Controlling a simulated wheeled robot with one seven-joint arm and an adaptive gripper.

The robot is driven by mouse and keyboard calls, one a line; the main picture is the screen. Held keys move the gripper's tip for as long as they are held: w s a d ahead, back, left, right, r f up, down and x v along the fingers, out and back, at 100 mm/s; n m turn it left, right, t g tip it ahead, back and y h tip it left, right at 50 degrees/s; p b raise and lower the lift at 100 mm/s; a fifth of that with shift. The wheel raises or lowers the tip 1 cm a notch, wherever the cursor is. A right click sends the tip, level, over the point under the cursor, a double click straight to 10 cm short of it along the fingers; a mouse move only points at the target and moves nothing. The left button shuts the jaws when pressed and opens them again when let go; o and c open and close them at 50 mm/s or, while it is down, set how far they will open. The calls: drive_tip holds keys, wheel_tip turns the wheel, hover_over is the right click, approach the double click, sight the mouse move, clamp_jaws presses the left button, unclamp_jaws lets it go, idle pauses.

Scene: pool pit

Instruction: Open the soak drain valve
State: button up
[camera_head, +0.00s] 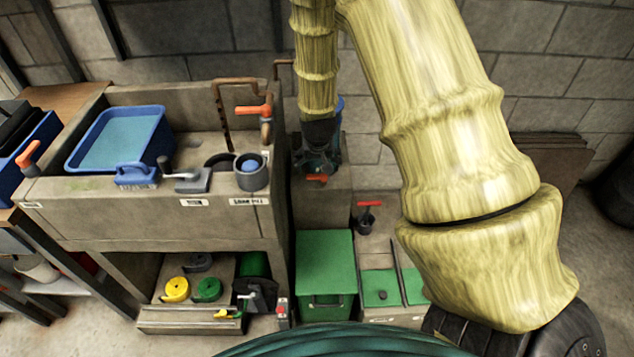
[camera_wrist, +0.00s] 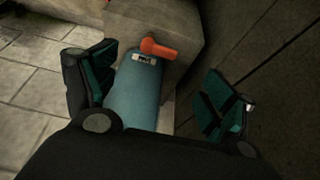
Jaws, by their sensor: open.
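My gripper (camera_head: 318,155) hangs at the end of my yellow arm, right of the concrete sink unit. In the wrist view my gripper (camera_wrist: 158,72) is open and empty, its dark green finger pads spread apart. An orange-red valve handle (camera_wrist: 160,48) lies beyond the fingers, on the end of a blue-grey cylinder with a small, unreadable label. It is apart from both pads. In the head view a red handle (camera_head: 316,178) shows just below my gripper; it is likely the same one. I cannot read a label naming the soak drain valve.
A blue basin (camera_head: 118,138) stands on the sink unit. A copper pipe with an orange lever (camera_head: 253,110) rises at its right end. A green box (camera_head: 325,262) and a red-topped valve (camera_head: 369,206) stand below and right. A concrete block (camera_wrist: 160,18) adjoins the handle.

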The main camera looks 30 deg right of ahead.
sight(317, 175)
drive_tip(key=shift+w+b+x, duration=0.15)
drive_tip(key=shift+b+x, duration=0.1)
drive_tip(key=shift+x, duration=2.45)
drive_tip(key=shift+w+b+x, duration=0.1)
drive_tip(key=shift+b+x, duration=0.1)
drive_tip(key=shift+x, duration=2.5)
drive_tip(key=shift+d+r, duration=0.15)
drive_tip(key=shift+d, duration=0.05)
drive_tip(key=shift+c, duration=0.2)
drive_tip(key=c, duration=1)
